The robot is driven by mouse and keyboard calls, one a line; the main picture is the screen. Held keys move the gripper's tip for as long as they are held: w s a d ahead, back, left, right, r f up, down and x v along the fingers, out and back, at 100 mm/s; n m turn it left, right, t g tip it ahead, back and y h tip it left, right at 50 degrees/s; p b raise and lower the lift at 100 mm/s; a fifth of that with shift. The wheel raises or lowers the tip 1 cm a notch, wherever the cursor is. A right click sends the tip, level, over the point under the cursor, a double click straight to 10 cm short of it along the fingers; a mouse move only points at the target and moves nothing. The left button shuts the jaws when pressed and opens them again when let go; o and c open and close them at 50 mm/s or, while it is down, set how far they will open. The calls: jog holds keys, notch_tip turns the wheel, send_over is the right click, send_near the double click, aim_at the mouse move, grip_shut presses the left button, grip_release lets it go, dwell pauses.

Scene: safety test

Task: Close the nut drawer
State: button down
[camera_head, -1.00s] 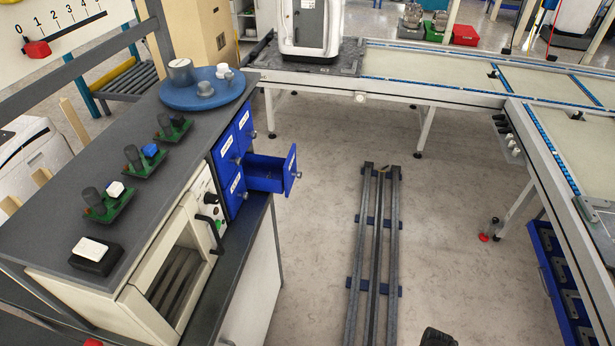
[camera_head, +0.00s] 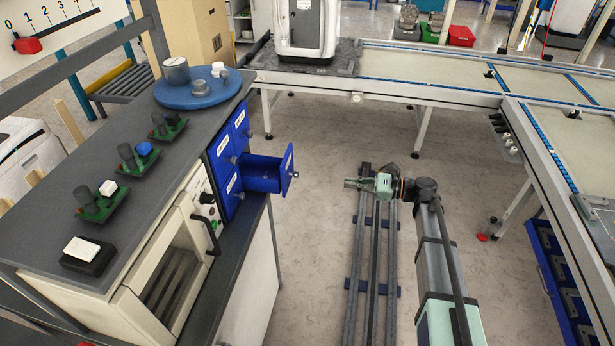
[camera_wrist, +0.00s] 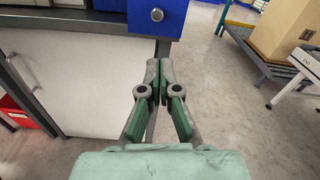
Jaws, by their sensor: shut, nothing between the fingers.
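A blue drawer (camera_head: 262,172) is pulled out to the right from a small blue drawer cabinet (camera_head: 228,158) on the workbench. Its front panel (camera_head: 288,170) carries a round knob and a label too small to read. The other drawers in the cabinet look shut. My gripper (camera_head: 352,184) hangs in the air to the right of the open drawer, apart from it, pointing left over the floor rails. In the wrist view, my gripper (camera_wrist: 159,98) is shut and empty, and a blue drawer front (camera_wrist: 130,16) with its knob shows beyond the fingertips at the top.
An oven (camera_head: 165,275) stands in the bench left of the cabinet. A blue round tray (camera_head: 198,92) with metal parts and several green circuit boards (camera_head: 138,158) sit on the bench top. A conveyor (camera_head: 430,88) runs behind and right. Clear air lies between drawer and gripper.

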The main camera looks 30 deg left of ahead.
jog(key=s+a+m+p, duration=0.1)
jog(key=s+a+p, duration=0.3)
jog(key=a, duration=0.9)
jog(key=shift+s+a+r+m, duration=0.15)
jog(key=shift+s+r+m, duration=0.1)
jog(key=shift+r+m, duration=0.2)
